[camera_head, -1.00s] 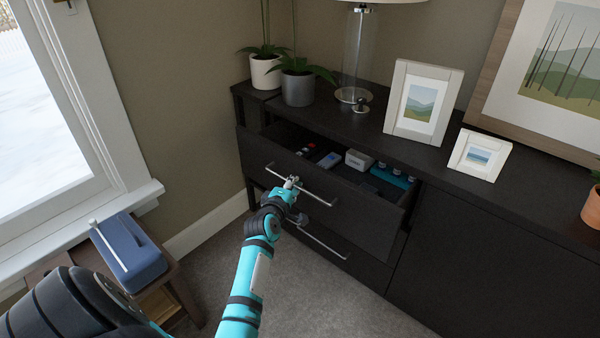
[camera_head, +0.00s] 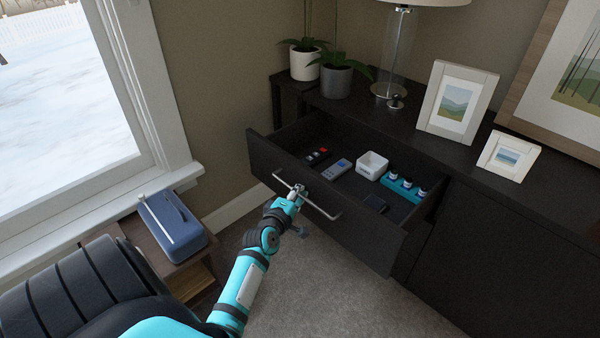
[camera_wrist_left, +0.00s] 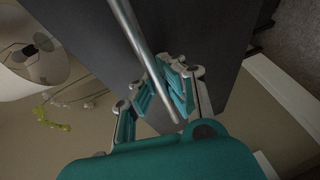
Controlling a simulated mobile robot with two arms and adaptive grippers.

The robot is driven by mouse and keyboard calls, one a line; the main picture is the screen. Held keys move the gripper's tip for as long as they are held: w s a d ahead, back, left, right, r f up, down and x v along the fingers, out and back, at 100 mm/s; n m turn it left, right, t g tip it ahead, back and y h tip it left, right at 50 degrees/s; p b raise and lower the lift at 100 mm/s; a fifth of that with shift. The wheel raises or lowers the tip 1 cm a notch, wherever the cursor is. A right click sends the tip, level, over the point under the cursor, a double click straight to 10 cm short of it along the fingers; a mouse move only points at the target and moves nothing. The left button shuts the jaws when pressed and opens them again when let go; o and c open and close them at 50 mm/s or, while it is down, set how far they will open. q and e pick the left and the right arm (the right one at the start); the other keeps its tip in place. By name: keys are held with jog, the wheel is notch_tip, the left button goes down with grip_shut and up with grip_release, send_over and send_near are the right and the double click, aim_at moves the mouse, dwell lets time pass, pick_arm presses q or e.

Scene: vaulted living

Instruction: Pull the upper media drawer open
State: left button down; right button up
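The upper media drawer (camera_head: 325,205) is a dark wood drawer, pulled well out of the cabinet in the head view. Its metal bar handle (camera_head: 322,209) runs along the front. My left gripper (camera_head: 296,193) is at the handle's left part, shut on the bar. In the left wrist view the handle (camera_wrist_left: 136,35) passes between the teal fingers of my left gripper (camera_wrist_left: 153,76), against the dark drawer front (camera_wrist_left: 90,35). The exact finger contact is partly hidden. My right gripper is not in view.
The drawer holds a white box (camera_head: 371,166), a grey remote (camera_head: 337,168) and a teal tray of small bottles (camera_head: 403,187). Potted plants, a lamp and frames stand on the cabinet top (camera_head: 415,143). A side table with a blue box (camera_head: 172,226) is at left. Carpet (camera_head: 330,290) lies clear in front.

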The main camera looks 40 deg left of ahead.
pick_arm(q)
jog(key=c, duration=1.7)
grip_release()
jog(key=shift+o, duration=0.2)
jog(key=v, duration=1.2)
jog(key=shift+d, duration=0.1)
